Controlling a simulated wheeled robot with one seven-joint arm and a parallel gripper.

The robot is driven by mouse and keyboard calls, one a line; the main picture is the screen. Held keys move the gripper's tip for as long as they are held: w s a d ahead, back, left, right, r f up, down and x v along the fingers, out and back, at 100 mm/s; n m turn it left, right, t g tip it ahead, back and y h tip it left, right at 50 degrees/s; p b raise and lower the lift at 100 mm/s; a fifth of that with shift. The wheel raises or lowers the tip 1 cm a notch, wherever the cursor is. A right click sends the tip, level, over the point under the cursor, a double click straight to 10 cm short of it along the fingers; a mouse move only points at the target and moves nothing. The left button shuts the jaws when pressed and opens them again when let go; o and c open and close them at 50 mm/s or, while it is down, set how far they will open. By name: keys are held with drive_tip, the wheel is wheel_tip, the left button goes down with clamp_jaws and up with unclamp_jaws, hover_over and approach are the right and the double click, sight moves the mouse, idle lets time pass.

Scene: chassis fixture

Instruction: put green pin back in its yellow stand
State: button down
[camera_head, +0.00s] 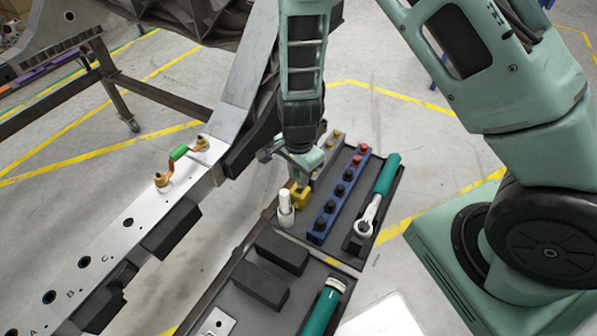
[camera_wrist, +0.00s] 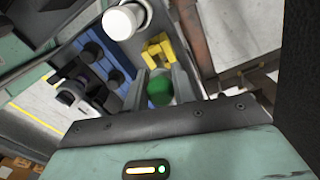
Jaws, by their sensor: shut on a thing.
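My gripper (camera_wrist: 160,82) is shut on the green pin (camera_wrist: 159,90). Its rounded green end shows between the two fingers in the wrist view. The yellow stand (camera_wrist: 157,51) is a small notched block just beyond the fingertips there. In the head view my gripper (camera_head: 301,172) points down over the tool tray, right by the yellow stand (camera_head: 301,196). The fingers and my wrist hide the pin in the head view. The lower part of the pin is hidden, so I cannot tell whether it touches the stand.
A white cylinder (camera_head: 286,210) stands close beside the yellow stand. A blue rack (camera_head: 322,222) with black and red knobs and a green-handled wrench (camera_head: 384,182) lie to the right. The metal chassis beam (camera_head: 140,225) with a green-handled clamp (camera_head: 180,152) is at left.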

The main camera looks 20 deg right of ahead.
drive_tip(key=shift+f, duration=0.15)
drive_tip(key=shift+f+b, duration=0.9)
drive_tip(key=shift+f, duration=0.2)
drive_tip(key=shift+f, duration=0.9)
idle(0.9)
drive_tip(key=shift+f+b, duration=0.15)
drive_tip(key=shift+b, duration=0.25)
